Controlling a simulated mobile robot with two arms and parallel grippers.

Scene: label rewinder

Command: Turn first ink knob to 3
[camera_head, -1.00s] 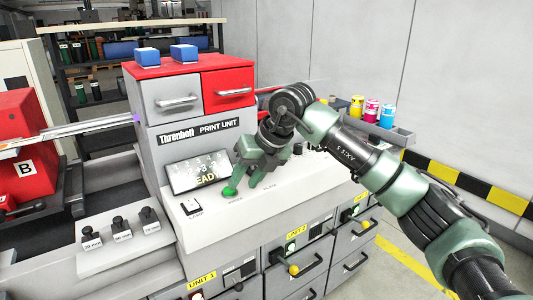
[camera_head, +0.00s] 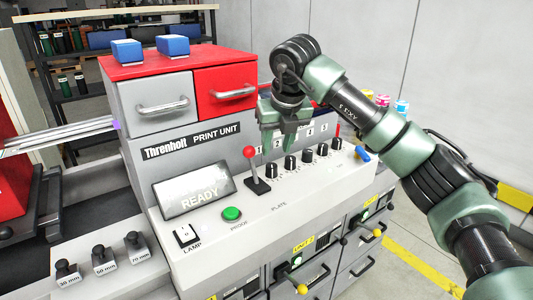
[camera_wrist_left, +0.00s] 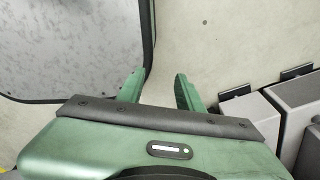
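A row of several black ink knobs with white marks sits on the print unit's sloped panel. The first ink knob (camera_head: 272,170) is the leftmost, just right of the red-tipped lever. Its exact setting is too small to read. My right gripper (camera_head: 280,147) points down above and behind the first two knobs, apart from them as far as I can see. Its two green fingers look spread with nothing between them. My left gripper (camera_wrist_left: 160,92) shows in the left wrist view with its fingers apart and empty, over a pale floor.
The red-tipped lever (camera_head: 250,153) stands close left of the first knob. A green button (camera_head: 232,214), a LAMP switch (camera_head: 187,235) and a display (camera_head: 195,192) reading READY are further left. Red and grey drawers (camera_head: 225,88) rise behind the panel.

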